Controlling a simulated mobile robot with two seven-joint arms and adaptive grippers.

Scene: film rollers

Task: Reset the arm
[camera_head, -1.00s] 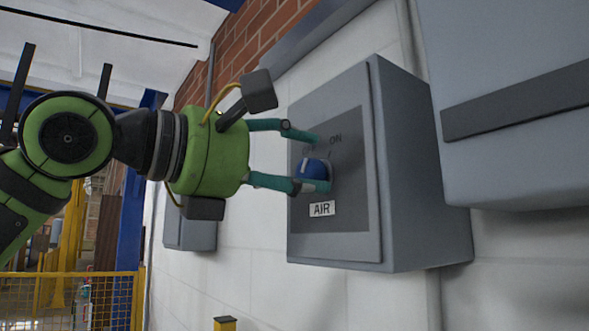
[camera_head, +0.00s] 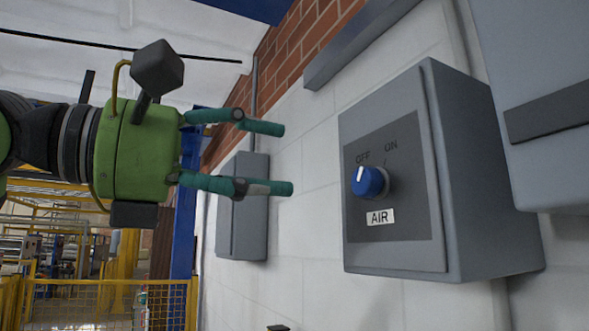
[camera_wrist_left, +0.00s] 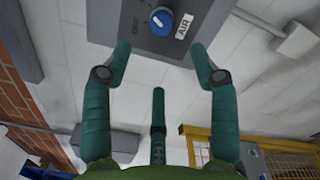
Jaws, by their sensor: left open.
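My left gripper (camera_head: 287,159), with a green body and teal fingers, is open and empty. It is to the left of the grey control box (camera_head: 470,190) on the wall, clear of it. The box has a blue knob (camera_head: 369,182) with a white pointer mark, turned towards the OFF side, above an AIR label (camera_head: 380,217). My right gripper is not in view.
A second grey box (camera_head: 245,215) is on the wall behind my gripper. A larger grey cabinet (camera_head: 535,60) is at the upper right. A yellow mesh fence (camera_head: 100,300) stands at lower left. Free air lies between the fingers and the control box.

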